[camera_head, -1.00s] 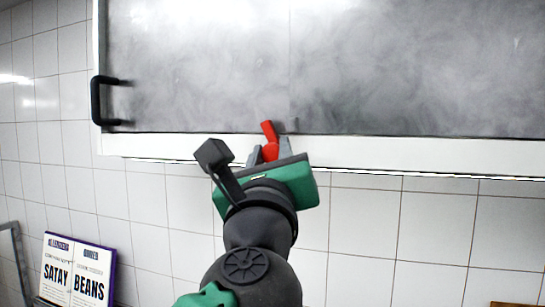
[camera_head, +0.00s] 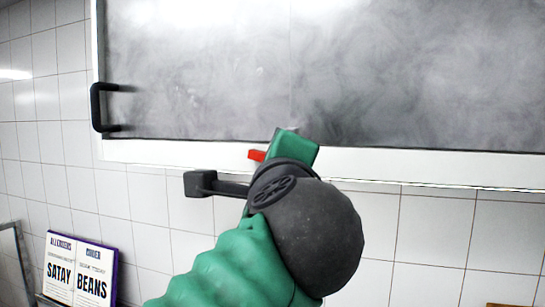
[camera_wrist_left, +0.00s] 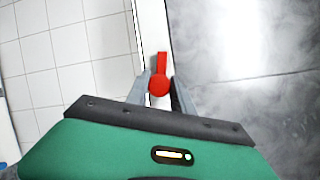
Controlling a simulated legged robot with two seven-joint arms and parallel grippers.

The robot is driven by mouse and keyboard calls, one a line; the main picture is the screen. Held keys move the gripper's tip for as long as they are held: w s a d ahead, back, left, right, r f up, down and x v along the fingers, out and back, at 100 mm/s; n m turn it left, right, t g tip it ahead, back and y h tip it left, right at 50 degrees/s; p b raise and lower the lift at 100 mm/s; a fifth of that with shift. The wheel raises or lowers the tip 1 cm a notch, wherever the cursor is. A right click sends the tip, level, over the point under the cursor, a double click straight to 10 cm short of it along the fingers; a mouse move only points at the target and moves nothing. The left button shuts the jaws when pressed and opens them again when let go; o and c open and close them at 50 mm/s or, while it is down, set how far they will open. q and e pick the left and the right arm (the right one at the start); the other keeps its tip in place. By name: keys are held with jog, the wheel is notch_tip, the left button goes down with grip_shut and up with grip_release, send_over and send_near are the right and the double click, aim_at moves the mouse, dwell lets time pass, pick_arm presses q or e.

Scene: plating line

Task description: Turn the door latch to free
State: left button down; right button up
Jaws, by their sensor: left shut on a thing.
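The red door latch (camera_head: 257,155) sits on the white lower frame of the cabinet door (camera_head: 180,150). In the head view only its left end shows, pointing left; my gripper hides the rest. In the left wrist view the latch (camera_wrist_left: 160,82) lies between the two grey fingers. My left gripper (camera_wrist_left: 159,86) is shut on the latch. In the head view the green body of my left gripper (camera_head: 292,150) stands in front of the latch, with the fingers hidden. My right gripper is not in view.
A black door handle (camera_head: 97,107) is at the door's left edge. The door panel is grey and hazy. Below is a white tiled wall.

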pick_arm(q)
jog(key=shift+f+n+g+p, duration=0.3)
jog(key=shift+n+g+p, duration=0.2)
jog(key=shift+n, duration=0.4)
jog(key=shift+d+f, duration=0.1)
jog(key=c, duration=1.2)
grip_release()
jog(key=shift+o, duration=0.4)
jog(key=shift+w, duration=0.15)
jog(key=shift+w+r, duration=0.15)
jog(key=shift+r, duration=0.05)
